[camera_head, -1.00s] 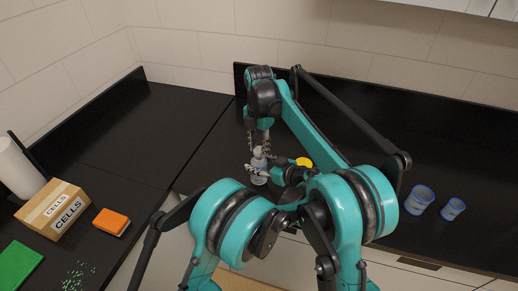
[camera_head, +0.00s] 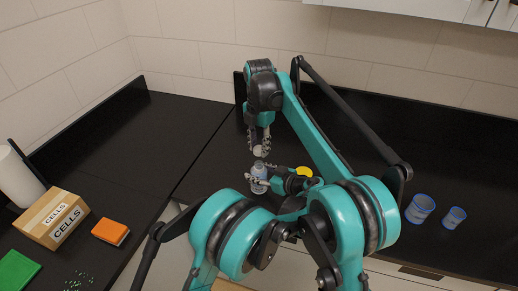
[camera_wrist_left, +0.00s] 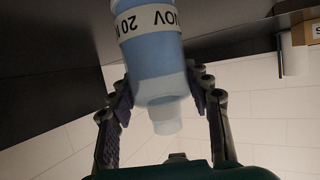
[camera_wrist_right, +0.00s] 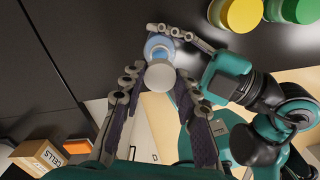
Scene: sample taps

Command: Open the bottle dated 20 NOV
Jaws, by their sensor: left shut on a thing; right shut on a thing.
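The blue bottle (camera_head: 259,173) stands upright on the black counter. Its white label in the left wrist view (camera_wrist_left: 150,20) reads 20 NOV, upside down there. My left gripper (camera_head: 265,180) is shut around the bottle's side; its fingers also flank it in the left wrist view (camera_wrist_left: 160,88). The bottle's pale neck (camera_wrist_left: 166,122) shows bare, with no cap on it. My right gripper (camera_head: 260,145) is shut on a white cap (camera_head: 260,152), held just above the bottle and apart from it. In the right wrist view the cap (camera_wrist_right: 160,76) partly hides the bottle (camera_wrist_right: 158,44).
A yellow-topped container (camera_wrist_right: 240,14) and a green-topped one (camera_wrist_right: 304,10) stand near the bottle. Two blue-rimmed cups (camera_head: 420,208) (camera_head: 454,217) stand at the right. A CELLS box (camera_head: 38,225), an orange block (camera_head: 110,231) and a green item (camera_head: 16,270) are at the left.

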